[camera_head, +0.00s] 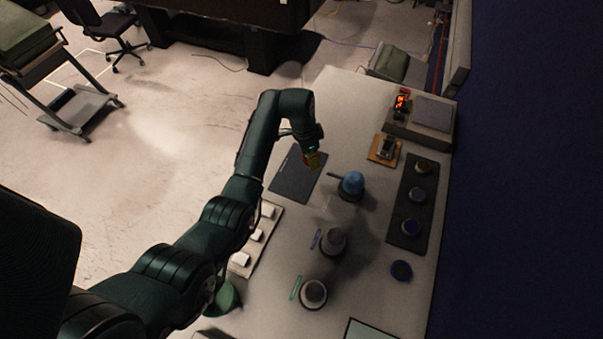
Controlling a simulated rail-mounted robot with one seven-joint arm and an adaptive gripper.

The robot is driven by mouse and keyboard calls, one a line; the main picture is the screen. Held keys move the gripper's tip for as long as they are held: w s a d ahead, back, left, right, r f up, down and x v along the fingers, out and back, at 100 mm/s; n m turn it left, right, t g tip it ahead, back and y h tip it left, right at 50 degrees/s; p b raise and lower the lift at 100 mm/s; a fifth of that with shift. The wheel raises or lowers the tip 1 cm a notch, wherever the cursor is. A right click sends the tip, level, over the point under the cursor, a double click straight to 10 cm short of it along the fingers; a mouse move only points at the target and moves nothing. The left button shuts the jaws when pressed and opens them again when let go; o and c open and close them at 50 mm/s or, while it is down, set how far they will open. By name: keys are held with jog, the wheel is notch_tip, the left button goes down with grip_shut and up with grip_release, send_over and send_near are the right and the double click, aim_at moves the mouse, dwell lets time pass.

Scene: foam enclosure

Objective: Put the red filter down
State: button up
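My gripper (313,160) is at the end of my dark green arm, near the right edge of a dark mat (297,174) on the pale table. Its fingers are small and dim. An orange-brown patch shows at the fingertips, and I cannot tell whether it is a held thing or part of the gripper. I cannot make out a red filter for certain. A bright red glow shows on a small dark device (402,103) at the far right of the table.
A blue-topped round thing (352,184) stands close right of my gripper. A grey cup-like thing (333,241) and a white-topped round one (313,293) are nearer. A dark tray (425,208) holds several round pieces. White blocks sit on a strip (264,234) beside my arm.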

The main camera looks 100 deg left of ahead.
aim_at(301, 171)
jog(key=shift+n, duration=0.4)
jog(key=s+f, duration=0.1)
jog(key=f, duration=0.2)
jog(key=s+a+f, duration=0.1)
jog(key=f, duration=0.2)
jog(key=s+f+b, duration=0.1)
jog(key=f, duration=0.2)
jog(key=shift+s+a+f, duration=0.15)
jog(key=shift+s+f, duration=0.15)
jog(key=shift+f, duration=0.1)
jog(key=shift+f, duration=0.1)
jog(key=shift+f, duration=0.15)
jog(key=o, duration=1.1)
jog(key=r, duration=0.4)
jog(key=s+r+p, duration=0.1)
jog(key=r, duration=0.3)
jog(key=d+r, duration=0.1)
jog(key=r, duration=0.3)
jog(key=shift+s+r+p, duration=0.15)
jog(key=shift+s+p, duration=0.15)
jog(key=shift+s, duration=0.05)
